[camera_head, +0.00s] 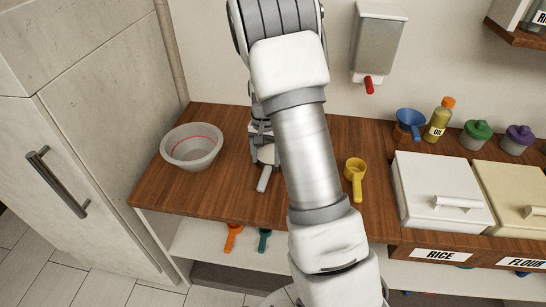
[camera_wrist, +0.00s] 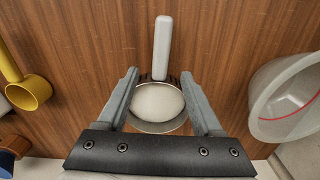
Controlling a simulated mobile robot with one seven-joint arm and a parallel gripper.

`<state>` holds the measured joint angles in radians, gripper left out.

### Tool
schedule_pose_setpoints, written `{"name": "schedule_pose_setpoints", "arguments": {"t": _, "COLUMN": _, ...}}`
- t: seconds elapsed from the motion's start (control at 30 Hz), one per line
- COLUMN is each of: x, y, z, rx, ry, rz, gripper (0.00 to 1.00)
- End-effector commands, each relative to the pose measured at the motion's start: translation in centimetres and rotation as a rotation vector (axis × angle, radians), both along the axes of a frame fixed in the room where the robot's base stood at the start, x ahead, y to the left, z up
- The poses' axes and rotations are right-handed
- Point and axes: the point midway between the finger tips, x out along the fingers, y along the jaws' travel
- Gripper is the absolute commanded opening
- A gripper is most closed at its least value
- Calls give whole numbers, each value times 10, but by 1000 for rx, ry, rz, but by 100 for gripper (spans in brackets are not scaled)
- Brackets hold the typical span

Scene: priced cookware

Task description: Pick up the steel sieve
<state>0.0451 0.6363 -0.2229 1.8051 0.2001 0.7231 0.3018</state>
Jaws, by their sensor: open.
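The steel sieve (camera_wrist: 158,104) lies on the wooden counter with a round, pale bowl and a light grey handle. In the wrist view its bowl sits between the two fingers of my gripper (camera_wrist: 156,88), and its handle points away from the gripper. The fingers are apart, one on each side of the bowl; I cannot tell whether they touch it. In the head view, the sieve's handle (camera_head: 264,178) shows, while my arm hides part of the bowl. My gripper (camera_head: 262,150) is low at the counter there, largely hidden by the arm.
A grey bowl with a red line (camera_head: 191,147) stands left of the sieve. A yellow scoop (camera_head: 355,178) lies to its right. Farther right are a white RICE bin (camera_head: 440,190), a FLOUR bin (camera_head: 515,200) and a blue funnel-like item (camera_head: 409,122). A dispenser (camera_head: 379,40) hangs on the wall.

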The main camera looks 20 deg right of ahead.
Motion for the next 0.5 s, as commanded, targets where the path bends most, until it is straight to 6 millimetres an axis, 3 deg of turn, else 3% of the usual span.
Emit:
{"name": "schedule_pose_setpoints", "arguments": {"t": 0.1, "x": -1, "y": 0, "z": -19, "rx": 0, "ry": 2, "rz": -1, "gripper": 68}}
{"name": "schedule_pose_setpoints", "arguments": {"t": 0.33, "x": -1, "y": 0, "z": -34, "rx": 0, "ry": 1, "rz": -1, "gripper": 68}}
{"name": "schedule_pose_setpoints", "arguments": {"t": 0.5, "x": -1, "y": 1, "z": -60, "rx": 1, "ry": 3, "rz": -1, "gripper": 68}}
